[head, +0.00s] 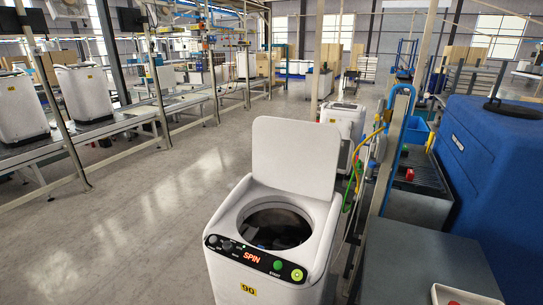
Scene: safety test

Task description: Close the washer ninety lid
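A white top-loading washer (233,270) stands in the lower middle of the head view. A yellow label on its front reads 90. Its lid (295,155) is raised upright at the back of the top. The round drum opening (276,227) is uncovered, with something dark inside. The control panel (256,259) shows SPIN in red, with a green button and a lit yellow-green button at its right. Neither of my grippers is in view.
A grey table (420,262) with a red and white tray (465,296) is at right, beside a large blue tank (490,165). A blue-topped stand with hoses rises between washer and table. Conveyors with more washers (84,90) line the left. The floor (150,205) left of the washer is clear.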

